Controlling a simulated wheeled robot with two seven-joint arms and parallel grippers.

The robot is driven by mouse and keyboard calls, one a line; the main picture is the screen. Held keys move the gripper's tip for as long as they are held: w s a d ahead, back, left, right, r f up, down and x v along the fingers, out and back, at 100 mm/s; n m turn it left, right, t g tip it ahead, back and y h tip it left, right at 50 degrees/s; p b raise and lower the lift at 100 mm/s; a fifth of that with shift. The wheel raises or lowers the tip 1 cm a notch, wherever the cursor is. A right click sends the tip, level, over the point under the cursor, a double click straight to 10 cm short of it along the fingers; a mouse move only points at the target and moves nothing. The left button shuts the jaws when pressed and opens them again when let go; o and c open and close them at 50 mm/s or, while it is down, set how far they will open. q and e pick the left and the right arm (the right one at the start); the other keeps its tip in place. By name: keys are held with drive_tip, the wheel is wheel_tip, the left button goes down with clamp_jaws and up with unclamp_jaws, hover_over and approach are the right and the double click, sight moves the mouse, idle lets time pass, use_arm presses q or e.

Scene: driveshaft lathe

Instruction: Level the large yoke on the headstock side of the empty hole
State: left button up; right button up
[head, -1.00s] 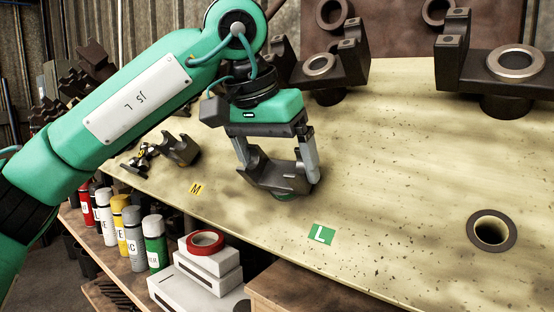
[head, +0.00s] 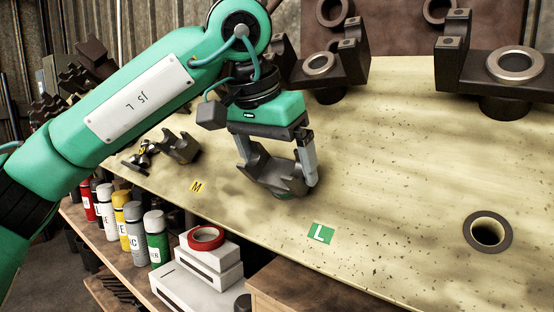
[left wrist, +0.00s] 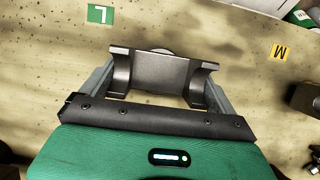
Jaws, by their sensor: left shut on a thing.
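The dark grey large yoke (head: 272,176) is between the fingers of my left gripper (head: 277,166) in the head view, low over the pale bench top. It looks tilted, its right end lower. A small rounded part shows under it; I cannot tell whether it touches the bench. The left wrist view shows the yoke (left wrist: 150,72) across the middle, with a finger of my left gripper (left wrist: 155,88) at each end. A dark-rimmed round hole (head: 470,232) is empty, at the right of the bench. My right gripper is not in view.
A green L label (head: 320,233) and a yellow M label (head: 196,187) lie on the bench. Smaller dark parts (head: 180,147) lie at left. Two dark brackets with rings (head: 330,68) (head: 500,70) stand at the back. The right middle is clear.

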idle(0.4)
use_arm(q)
drive_tip(key=o, duration=1.7)
drive_tip(key=shift+f, duration=0.15)
